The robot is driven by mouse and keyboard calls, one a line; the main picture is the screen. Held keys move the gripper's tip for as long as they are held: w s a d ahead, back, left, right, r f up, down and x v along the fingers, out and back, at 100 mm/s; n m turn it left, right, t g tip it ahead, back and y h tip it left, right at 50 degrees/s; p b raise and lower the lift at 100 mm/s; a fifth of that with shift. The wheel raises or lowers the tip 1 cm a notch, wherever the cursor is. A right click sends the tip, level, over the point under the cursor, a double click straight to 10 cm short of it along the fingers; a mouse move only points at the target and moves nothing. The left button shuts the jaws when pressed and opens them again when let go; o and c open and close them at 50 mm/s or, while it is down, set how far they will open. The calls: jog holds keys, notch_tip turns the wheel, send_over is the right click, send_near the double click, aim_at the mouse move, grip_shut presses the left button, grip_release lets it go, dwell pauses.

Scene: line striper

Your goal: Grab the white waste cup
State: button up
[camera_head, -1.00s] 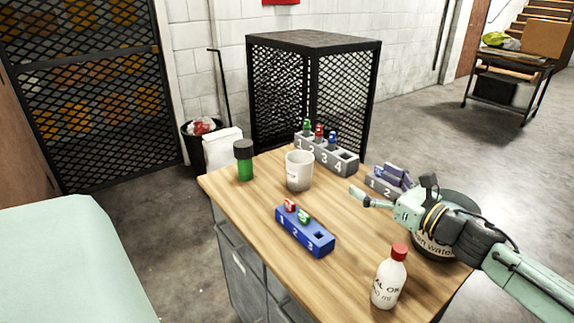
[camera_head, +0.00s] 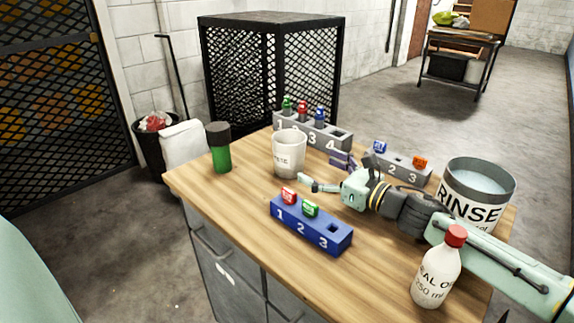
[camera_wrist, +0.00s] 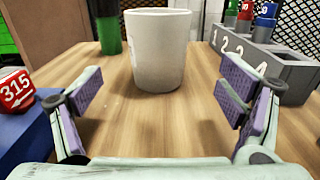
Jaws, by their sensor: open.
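The white waste cup (camera_head: 289,155) stands upright on the wooden worktop, with partly readable lettering on its side. In the wrist view the cup (camera_wrist: 157,50) is straight ahead, beyond the fingertips and roughly centred between them. My gripper (camera_head: 322,172) is just to the right of and in front of the cup in the head view. In the wrist view my gripper (camera_wrist: 160,95) has its two padded fingers spread wide, with bare wood between them. The fingers do not appear to touch the cup.
A blue numbered block (camera_head: 312,226) with red and green pieces sits close in front of my gripper. A grey numbered rack (camera_head: 312,135) stands behind the cup. A green jar (camera_head: 220,150) is left of it. A RINSE pot (camera_head: 477,195) and red-capped bottle (camera_head: 437,270) are at right.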

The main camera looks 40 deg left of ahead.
aim_at(302, 158)
jog(key=a+p, duration=0.1)
jog(key=a, duration=0.3)
jog(key=shift+w+a+r, duration=0.1)
jog(key=shift+w+a, duration=0.05)
jog(key=shift+a, duration=0.05)
jog(key=a+p, duration=0.1)
jog(key=a, duration=0.2)
jog(key=a+p, duration=0.1)
jog(key=shift+a+r+p, duration=0.25)
jog(key=shift+r+p, duration=0.1)
jog(key=shift+w+a+f, duration=0.1)
jog(key=shift+a+f, duration=0.05)
jog(key=shift+a, duration=0.25)
jog(key=shift+c, duration=0.6)
jog(key=c, duration=1.2)
jog(key=shift+o, duration=0.2)
